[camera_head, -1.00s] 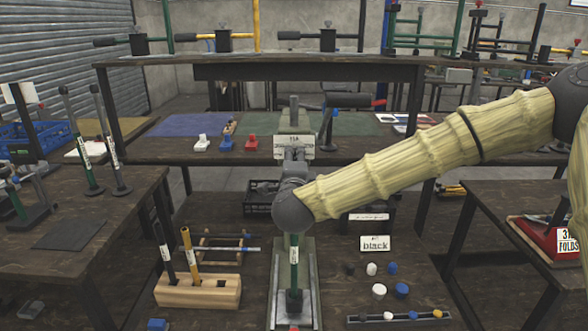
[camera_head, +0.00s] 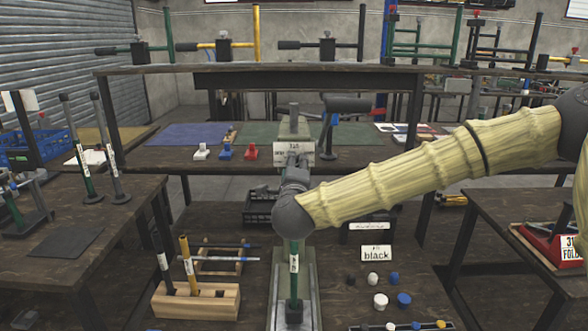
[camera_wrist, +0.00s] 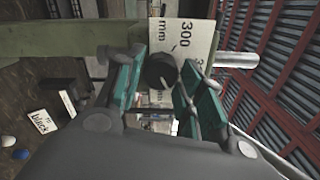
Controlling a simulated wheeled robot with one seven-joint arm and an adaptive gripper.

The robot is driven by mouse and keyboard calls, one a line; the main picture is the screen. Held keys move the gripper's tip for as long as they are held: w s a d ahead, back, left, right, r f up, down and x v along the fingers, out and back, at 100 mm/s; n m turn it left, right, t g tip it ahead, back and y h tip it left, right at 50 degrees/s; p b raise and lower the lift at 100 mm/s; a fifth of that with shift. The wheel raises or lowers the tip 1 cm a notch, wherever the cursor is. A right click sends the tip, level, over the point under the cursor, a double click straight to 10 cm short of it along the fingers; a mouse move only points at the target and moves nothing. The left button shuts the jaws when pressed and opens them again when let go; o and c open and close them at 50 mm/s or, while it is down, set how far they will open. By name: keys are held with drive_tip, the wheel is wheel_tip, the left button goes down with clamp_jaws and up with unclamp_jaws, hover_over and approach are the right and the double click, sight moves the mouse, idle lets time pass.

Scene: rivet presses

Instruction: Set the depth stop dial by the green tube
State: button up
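The depth stop dial (camera_wrist: 160,71) is a dark round knob on a pale plate (camera_wrist: 185,42) printed "300 mm" in the wrist view. My gripper (camera_wrist: 160,88) has teal-padded fingers apart on either side of the knob, with its left finger close to it; contact is unclear. In the head view my gripper (camera_head: 296,166) is at the press column, just under a small white label plate (camera_head: 294,150); my wrist hides the dial there. The green tube (camera_head: 294,262) stands upright on the press base below my wrist, with a white label on it.
A wooden block (camera_head: 195,302) holding a black and a yellow tube stands left of the press. A "black" sign (camera_head: 376,253) and several white and blue caps (camera_head: 381,300) lie to the right. A shelf (camera_head: 260,74) crosses behind.

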drive_tip(key=shift+o, duration=1.1)
drive_tip(key=s, duration=1.2)
